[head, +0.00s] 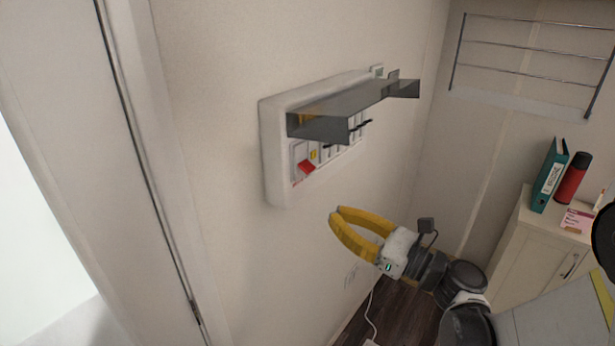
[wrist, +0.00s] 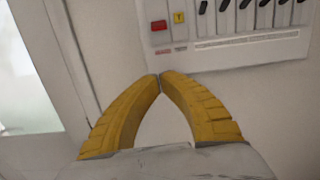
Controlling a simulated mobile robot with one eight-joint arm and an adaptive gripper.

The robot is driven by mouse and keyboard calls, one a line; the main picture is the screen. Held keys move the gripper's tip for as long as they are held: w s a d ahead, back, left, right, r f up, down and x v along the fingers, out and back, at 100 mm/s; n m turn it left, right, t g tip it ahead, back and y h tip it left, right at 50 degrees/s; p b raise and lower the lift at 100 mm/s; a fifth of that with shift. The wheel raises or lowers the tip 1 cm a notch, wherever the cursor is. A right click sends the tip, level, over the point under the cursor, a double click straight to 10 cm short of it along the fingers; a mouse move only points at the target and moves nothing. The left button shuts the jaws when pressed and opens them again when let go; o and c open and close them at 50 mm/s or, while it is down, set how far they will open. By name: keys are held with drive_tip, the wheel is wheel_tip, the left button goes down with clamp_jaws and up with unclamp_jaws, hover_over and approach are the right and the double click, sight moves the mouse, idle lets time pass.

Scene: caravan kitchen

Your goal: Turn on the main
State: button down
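A white breaker panel (head: 274,150) is on the wall, with its dark see-through cover (head: 345,103) swung up and standing out from it. A red switch (head: 306,168) is at the panel's lower left, beside a small yellow button (head: 313,155) and a row of black-levered breakers. In the wrist view the red switch (wrist: 158,25) is just above my fingertips, with the yellow button (wrist: 178,17) to its right. My yellow gripper (head: 336,213) is below the panel, apart from the switch. Its fingertips (wrist: 160,76) meet with nothing between them.
A door frame (head: 150,150) stands left of the panel. A wire rack (head: 530,60) hangs on the right wall above a cabinet (head: 530,240) holding a teal binder (head: 549,177) and a red bottle (head: 572,178).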

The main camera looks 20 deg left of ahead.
sight(299, 177)
drive_tip(key=shift+r, duration=0.1)
idle(0.3)
drive_tip(key=x, duration=1)
drive_tip(key=shift+s+b, duration=0.1)
drive_tip(key=shift+b, duration=0.3)
drive_tip(key=shift+s+d+r, duration=0.1)
drive_tip(key=shift+d+r, duration=0.15)
drive_tip(key=shift+r, duration=0.35)
drive_tip(key=shift+s+d+r, duration=0.1)
drive_tip(key=shift+d+r, duration=0.2)
drive_tip(key=shift+r, duration=0.3)
drive_tip(key=shift+s+d+r, duration=0.1)
drive_tip(key=shift+d+r, duration=0.15)
drive_tip(key=shift+r, duration=0.4)
drive_tip(key=shift+d+r+p, duration=0.1)
drive_tip(key=shift+r+p, duration=0.05)
drive_tip(key=shift+p, duration=0.15)
drive_tip(key=shift+d+h+p, duration=0.1)
drive_tip(key=shift+h+p, duration=0.2)
drive_tip(key=shift+p, duration=0.1)
